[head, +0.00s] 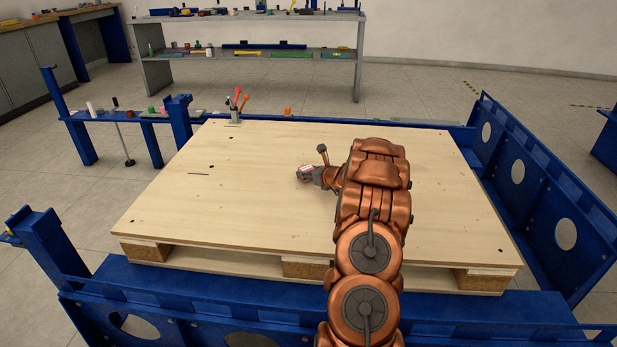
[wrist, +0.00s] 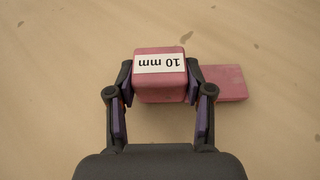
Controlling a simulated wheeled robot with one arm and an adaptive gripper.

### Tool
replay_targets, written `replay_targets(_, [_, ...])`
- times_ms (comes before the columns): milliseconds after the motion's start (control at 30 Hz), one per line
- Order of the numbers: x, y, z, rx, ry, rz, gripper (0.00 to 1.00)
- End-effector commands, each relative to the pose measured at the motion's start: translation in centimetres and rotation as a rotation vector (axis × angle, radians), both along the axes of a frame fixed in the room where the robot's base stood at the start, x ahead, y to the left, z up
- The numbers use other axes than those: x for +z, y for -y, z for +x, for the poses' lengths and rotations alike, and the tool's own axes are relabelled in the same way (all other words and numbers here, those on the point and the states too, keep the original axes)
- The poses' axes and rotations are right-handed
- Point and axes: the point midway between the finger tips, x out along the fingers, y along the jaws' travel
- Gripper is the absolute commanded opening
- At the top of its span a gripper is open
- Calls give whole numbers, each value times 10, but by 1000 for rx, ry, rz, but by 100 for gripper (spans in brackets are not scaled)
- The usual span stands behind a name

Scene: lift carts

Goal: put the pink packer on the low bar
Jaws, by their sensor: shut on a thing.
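The pink packer (wrist: 160,88) is a block with a white "10 mm" label, held between the fingers of my gripper (wrist: 160,92) in the wrist view. A flatter pink piece (wrist: 225,83) shows to its right; I cannot tell whether it is joined to the block. In the head view my gripper (head: 308,173) is at the middle of the wooden deck, with the packer (head: 304,171) partly hidden by it. I cannot tell whether the packer touches the deck. A low blue bar (head: 390,123) runs along the deck's far edge.
The wooden deck (head: 220,215) is mostly bare. A small orange object (head: 287,111) is at the far bar. A blue rail (head: 140,117) at left carries several small objects. A blue side panel (head: 545,190) stands at right.

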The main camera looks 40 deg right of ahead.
Motion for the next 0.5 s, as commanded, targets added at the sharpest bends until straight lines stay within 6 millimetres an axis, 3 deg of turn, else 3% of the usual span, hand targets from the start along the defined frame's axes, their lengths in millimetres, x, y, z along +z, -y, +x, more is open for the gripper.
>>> replay_targets(267, [-3, 0, 0, -1, 0, -1, 0])
replay_targets(300, [-3, 0, 0, -1, 0, -1, 55])
replay_targets(500, [-3, 0, 0, -1, -1, 0, 76])
